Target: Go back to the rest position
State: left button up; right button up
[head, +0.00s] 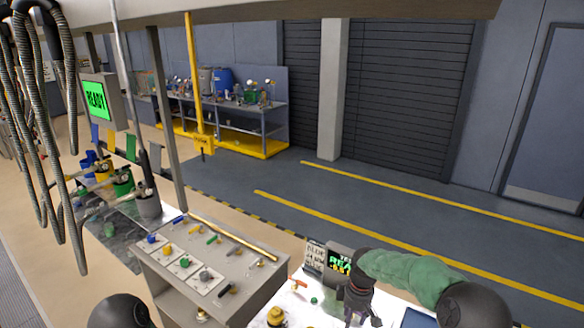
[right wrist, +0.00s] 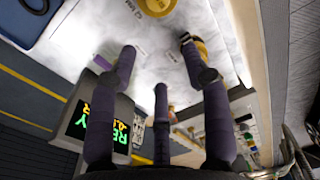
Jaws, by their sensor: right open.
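My right gripper (head: 355,300) hangs over the white worktop at the bottom of the head view, at the end of a green-sleeved arm. In the right wrist view its purple-wrapped fingers (right wrist: 158,58) are spread, with nothing between them. A yellow round part (right wrist: 204,62) shows behind one fingertip; I cannot tell whether they touch. Another yellow round part (right wrist: 157,5) lies at that view's top edge. A yellow-topped part (head: 275,316) stands on the worktop left of the gripper in the head view. My left gripper is not in view.
A small display (head: 341,266) with green text stands close behind the right gripper. A grey panel (head: 195,262) with coloured handles is to the left. Hoses (head: 40,120) hang at far left. A blue-edged tray (head: 418,318) is at lower right. The floor beyond is clear.

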jog(key=s+a+f+m+y, duration=0.1)
jog(key=s+a+f+m, duration=0.15)
jog(key=s+f, duration=0.55)
jog(key=s+a+f+m+y, duration=0.2)
jog(key=s+f+m, duration=0.3)
jog(key=f, duration=0.5)
jog(key=s+a+f+m, duration=0.1)
jog(key=s+f+m, duration=0.2)
jog(key=s, duration=0.7)
jog(key=s+a+f+m, duration=0.15)
jog(key=s+m, duration=0.25)
jog(key=s, duration=0.6)
notch_tip(320, 180, down, 18)
jog(key=w+a+n+b, duration=0.1)
jog(key=w+b, duration=0.1)
jog(key=b, duration=1.6)
jog(key=shift+a+r+t+b, duration=0.2)
jog(key=shift+r+t+b, duration=0.05)
jog(key=shift+t+b, duration=0.05)
jog(key=shift+n, duration=0.25)
